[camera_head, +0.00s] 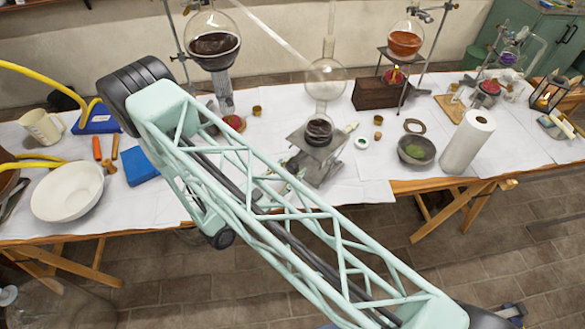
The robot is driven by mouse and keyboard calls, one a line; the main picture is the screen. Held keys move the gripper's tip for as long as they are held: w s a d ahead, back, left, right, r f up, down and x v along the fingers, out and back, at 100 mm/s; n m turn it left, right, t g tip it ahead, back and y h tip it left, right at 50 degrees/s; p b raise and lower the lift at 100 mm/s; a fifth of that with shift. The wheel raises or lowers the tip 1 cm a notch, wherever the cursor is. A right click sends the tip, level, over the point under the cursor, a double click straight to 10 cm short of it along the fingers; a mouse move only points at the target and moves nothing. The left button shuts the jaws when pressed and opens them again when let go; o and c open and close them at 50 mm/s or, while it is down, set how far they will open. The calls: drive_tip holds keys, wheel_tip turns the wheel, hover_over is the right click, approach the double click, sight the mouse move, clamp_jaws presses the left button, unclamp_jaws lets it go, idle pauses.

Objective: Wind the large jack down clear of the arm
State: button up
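A grey metal jack (309,145) stands on the white-covered table, its plate raised above its base. A small flask (319,130) with dark liquid is on the plate. A clear round glass vessel (327,78) with a long upright neck is just above it; I cannot tell whether they touch. A pale slanting glass arm (276,35) comes down from the upper left to this vessel. The pale green lattice of my own arm crosses in front of the jack's left side. My gripper is mostly hidden behind that lattice, with its fingers and any contact with the jack unclear.
A large flask of dark liquid (213,42) is held on a stand to the left. An orange-filled flask (405,40) stands above a wooden block (378,93) at right. A mortar (416,150) and a paper roll (468,142) stand right of the jack. A white bowl (67,191) is far left.

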drive_tip(key=o, duration=0.4)
drive_tip(key=shift+a, duration=0.1)
drive_tip(key=shift+v, duration=5.95)
drive_tip(key=shift+r, duration=0.15)
